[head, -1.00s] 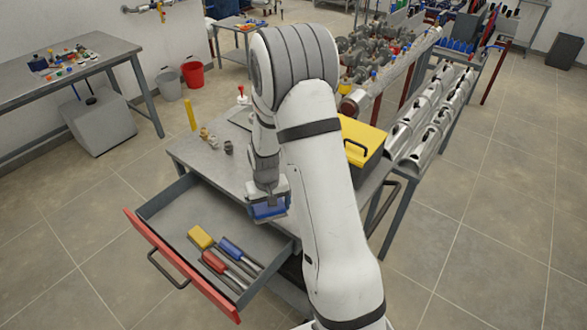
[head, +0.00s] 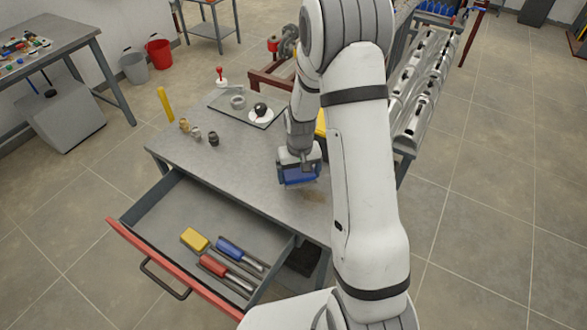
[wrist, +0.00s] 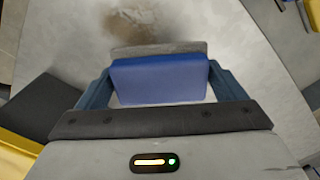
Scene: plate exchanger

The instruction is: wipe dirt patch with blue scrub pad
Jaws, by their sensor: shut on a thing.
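My gripper (head: 297,170) is shut on the blue scrub pad (head: 299,175). In the wrist view the pad (wrist: 160,78) sits between the two fingers, with a grey layer along its far edge. The pad is over the grey workbench top, near its front right part; I cannot tell whether it touches the surface. The dirt patch (wrist: 145,22) is a brown smudge on the bench top, just beyond the pad in the wrist view. In the head view a faint brown mark (head: 314,196) shows beside the pad, partly hidden by my arm.
The open drawer (head: 160,205) holds a yellow block (head: 195,240) and red- and blue-handled tools (head: 240,254). Small fittings (head: 196,134) and a tray with a round part (head: 260,112) stand farther back on the bench. A yellow-lidded box (wrist: 15,145) is at the wrist view's left.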

